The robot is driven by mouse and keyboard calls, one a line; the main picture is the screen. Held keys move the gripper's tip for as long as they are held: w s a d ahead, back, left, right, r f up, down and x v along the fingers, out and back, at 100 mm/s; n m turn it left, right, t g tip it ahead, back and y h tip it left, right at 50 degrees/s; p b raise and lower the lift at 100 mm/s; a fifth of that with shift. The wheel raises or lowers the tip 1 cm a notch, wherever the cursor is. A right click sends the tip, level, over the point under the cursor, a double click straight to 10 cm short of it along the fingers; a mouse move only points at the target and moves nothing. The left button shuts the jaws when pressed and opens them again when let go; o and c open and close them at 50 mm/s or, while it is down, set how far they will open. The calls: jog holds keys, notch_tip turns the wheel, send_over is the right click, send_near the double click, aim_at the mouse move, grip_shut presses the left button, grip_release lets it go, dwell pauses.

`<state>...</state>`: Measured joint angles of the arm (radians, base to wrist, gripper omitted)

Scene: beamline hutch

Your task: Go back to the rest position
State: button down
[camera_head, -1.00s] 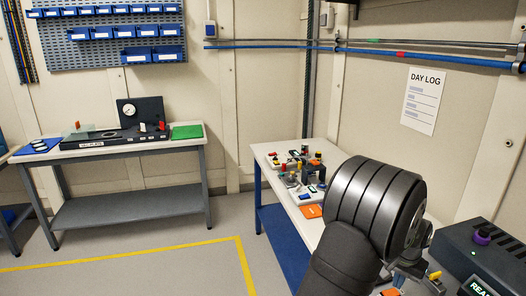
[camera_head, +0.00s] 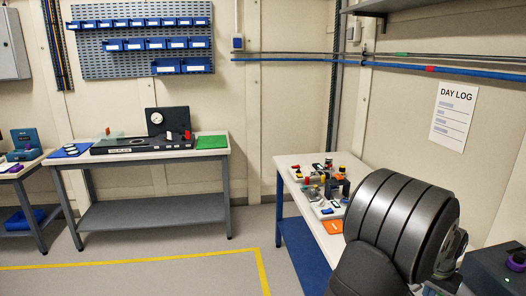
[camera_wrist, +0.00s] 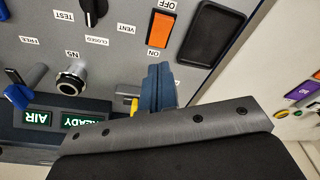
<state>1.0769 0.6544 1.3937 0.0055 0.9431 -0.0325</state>
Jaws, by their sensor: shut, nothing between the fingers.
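My gripper shows in the wrist view (camera_wrist: 158,88), its dark blue-grey fingers closed together with nothing between them. They are in front of a grey control panel (camera_wrist: 125,45) with an orange ON/OFF switch (camera_wrist: 160,28), a black knob (camera_wrist: 94,8) and a round metal connector (camera_wrist: 72,82). I cannot tell whether the fingertips touch the panel. In the head view my dark arm covers the lower right, and the gripper's fingers cannot be made out there.
A white-topped bench (camera_head: 290,178) with colored fittings stands beside my arm, and a black device (camera_head: 492,270) is at the lower right. A grey bench (camera_head: 150,211) stands at the back left. Open floor with a yellow line (camera_head: 130,260) lies between.

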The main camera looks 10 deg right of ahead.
notch_tip(320, 180, down, 6)
jog(key=shift+r, duration=0.1)
jog(key=a+r+n, duration=0.3)
jog(key=r+n, duration=0.7)
jog(key=r, duration=0.6)
jog(key=shift+a+g, duration=0.2)
jog(key=shift+g, duration=0.2)
jog(key=shift+w+r, duration=0.1)
jog(key=d+f+m, duration=0.3)
jog(key=f+m, duration=0.5)
jog(key=m, duration=0.2)
jog(key=shift+d+f+t, duration=0.2)
jog(key=shift+f+t, duration=0.05)
jog(key=shift+t, duration=0.15)
